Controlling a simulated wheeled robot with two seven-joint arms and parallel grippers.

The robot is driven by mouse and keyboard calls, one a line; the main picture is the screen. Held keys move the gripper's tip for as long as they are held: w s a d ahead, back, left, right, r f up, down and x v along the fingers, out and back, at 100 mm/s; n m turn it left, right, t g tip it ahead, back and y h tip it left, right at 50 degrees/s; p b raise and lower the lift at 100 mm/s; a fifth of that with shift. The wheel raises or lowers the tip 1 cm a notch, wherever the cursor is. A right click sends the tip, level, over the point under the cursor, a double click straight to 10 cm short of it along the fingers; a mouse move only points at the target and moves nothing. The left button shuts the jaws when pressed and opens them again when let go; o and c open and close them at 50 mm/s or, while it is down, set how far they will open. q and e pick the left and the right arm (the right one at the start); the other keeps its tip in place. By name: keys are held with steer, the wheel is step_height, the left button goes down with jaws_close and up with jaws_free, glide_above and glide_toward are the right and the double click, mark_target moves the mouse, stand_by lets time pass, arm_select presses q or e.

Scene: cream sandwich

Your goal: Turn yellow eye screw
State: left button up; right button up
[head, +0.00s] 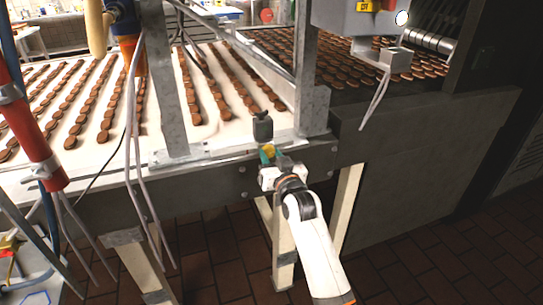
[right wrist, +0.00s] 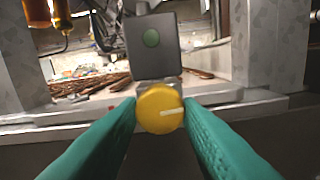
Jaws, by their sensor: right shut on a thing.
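The yellow eye screw (right wrist: 160,108) shows in the right wrist view as a round yellow knob with a pale line pointing right. It sits below a dark grey box (right wrist: 153,62) with a green oval on its face. My right gripper (right wrist: 160,113) has its two green fingers on either side of the knob, shut on it. In the head view the yellow knob (head: 268,150) is small and partly hidden by my right gripper (head: 272,160), at the front edge of the conveyor frame below the dark sensor box (head: 263,126). My left gripper is not in view.
A white conveyor belt (head: 165,100) carries rows of brown biscuits behind the grey frame rail (head: 215,165). Grey metal posts (head: 176,105) stand on it. Hanging cables and a red cylinder (head: 32,130) are at the left. The tiled floor (head: 420,255) is clear at the right.

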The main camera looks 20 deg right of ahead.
steer(key=n+p, duration=0.2)
steer(key=n, duration=0.1)
steer(key=shift+r+n+p, duration=0.15)
steer(key=shift+n+p, duration=0.25)
steer(key=n+p, duration=0.1)
steer(key=n, duration=0.2)
steer(key=shift+n+p, duration=0.4)
steer(key=n+p, duration=0.1)
steer(key=n, duration=0.3)
steer(key=n+p, duration=0.1)
steer(key=n, duration=0.5)
steer(key=o, duration=1)
